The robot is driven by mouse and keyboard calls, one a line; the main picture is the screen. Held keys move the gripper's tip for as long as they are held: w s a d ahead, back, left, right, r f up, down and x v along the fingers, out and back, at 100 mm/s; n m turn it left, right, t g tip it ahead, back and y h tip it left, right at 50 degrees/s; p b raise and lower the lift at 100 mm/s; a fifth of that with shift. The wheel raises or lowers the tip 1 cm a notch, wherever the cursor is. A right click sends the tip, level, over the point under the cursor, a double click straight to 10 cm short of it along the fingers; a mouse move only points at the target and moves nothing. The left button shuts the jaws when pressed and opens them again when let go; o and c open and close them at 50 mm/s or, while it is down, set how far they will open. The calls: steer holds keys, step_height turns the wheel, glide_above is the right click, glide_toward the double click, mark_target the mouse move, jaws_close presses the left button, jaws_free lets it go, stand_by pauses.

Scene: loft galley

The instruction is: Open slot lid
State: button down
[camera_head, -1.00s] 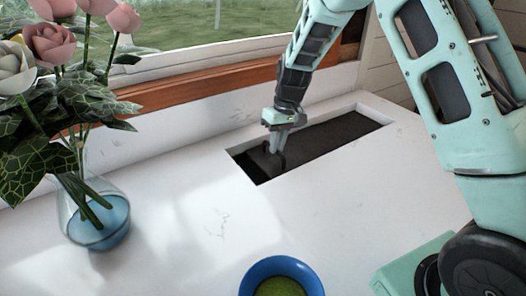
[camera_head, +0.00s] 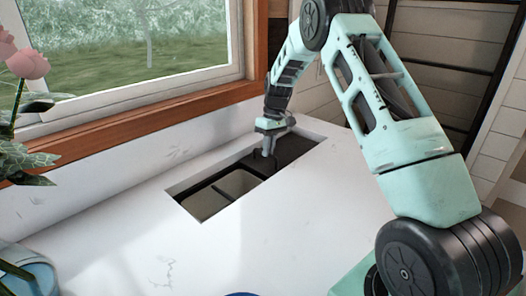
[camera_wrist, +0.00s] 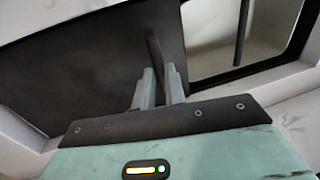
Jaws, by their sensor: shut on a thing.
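The slot (camera_head: 185,195) is a long rectangular recess in the white counter. Its dark lid (camera_head: 296,146) covers the far right part, and the near left part is uncovered. My gripper (camera_head: 268,152) reaches down to the lid near its left end. In the wrist view, my gripper's fingers (camera_wrist: 160,88) are shut on the lid's dark upright handle (camera_wrist: 153,48). The lid (camera_wrist: 85,75) fills the left of that view, with the uncovered opening (camera_wrist: 215,35) at the right. The handle's lower part is hidden behind the fingers.
Pale compartments (camera_head: 238,183) with a dark divider show in the uncovered part. A wooden window sill (camera_head: 120,128) runs behind the counter. Pink flowers (camera_head: 28,63) and a blue vase (camera_head: 30,275) stand at the left. A blue bowl's rim (camera_head: 240,294) barely shows at the bottom.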

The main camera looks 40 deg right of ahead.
steer(key=c, duration=1.5)
jaws_free()
steer(key=shift+o, duration=0.2)
steer(key=d+r+b, duration=0.3)
steer(key=r, duration=1.4)
steer(key=shift+w+d, duration=0.15)
steer(key=shift+w, duration=0.2)
